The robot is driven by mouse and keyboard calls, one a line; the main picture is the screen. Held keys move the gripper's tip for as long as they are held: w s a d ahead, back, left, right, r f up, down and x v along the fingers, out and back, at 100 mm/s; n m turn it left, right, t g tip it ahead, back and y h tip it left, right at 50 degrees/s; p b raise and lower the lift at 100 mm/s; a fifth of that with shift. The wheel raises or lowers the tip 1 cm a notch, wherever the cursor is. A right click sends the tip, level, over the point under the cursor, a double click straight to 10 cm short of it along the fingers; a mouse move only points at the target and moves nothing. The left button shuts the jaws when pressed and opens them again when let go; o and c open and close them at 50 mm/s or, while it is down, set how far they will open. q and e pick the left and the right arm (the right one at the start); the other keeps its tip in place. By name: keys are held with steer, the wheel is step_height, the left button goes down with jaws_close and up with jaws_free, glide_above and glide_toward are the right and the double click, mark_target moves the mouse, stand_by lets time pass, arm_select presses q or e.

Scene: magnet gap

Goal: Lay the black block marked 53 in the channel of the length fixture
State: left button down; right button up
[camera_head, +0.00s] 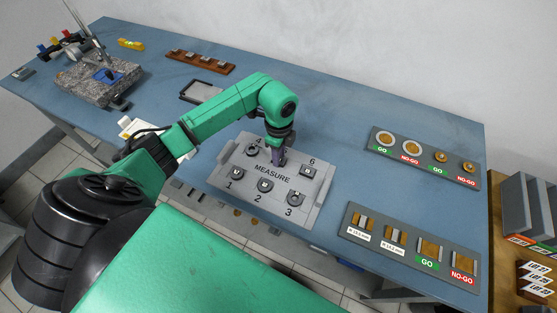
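A grey tray marked MEASURE (271,174) lies at the middle of the blue table, with small dark pieces at its numbered places. The marks on these pieces are too small to read, so I cannot tell which is the block marked 53. My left gripper (279,159) points down over the back middle of the tray and hides the place between 4 and 6. I cannot see whether its fingers are apart or hold a piece. A grey board with brass channels (412,247) lies at the front right, labelled with sizes, GO and NO-GO; I cannot tell if it is the length fixture.
A board with round gauges (424,158) lies at the right. A granite plate with a stand (97,79) is at the far left. A brown rack (200,61) and an empty dark frame (201,92) lie behind my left arm. The back middle right of the table is clear.

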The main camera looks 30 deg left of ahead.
arm_select(q)
steer(key=shift+r+p, duration=2.05)
steer(key=shift+r, duration=0.45)
steer(key=shift+r, duration=0.1)
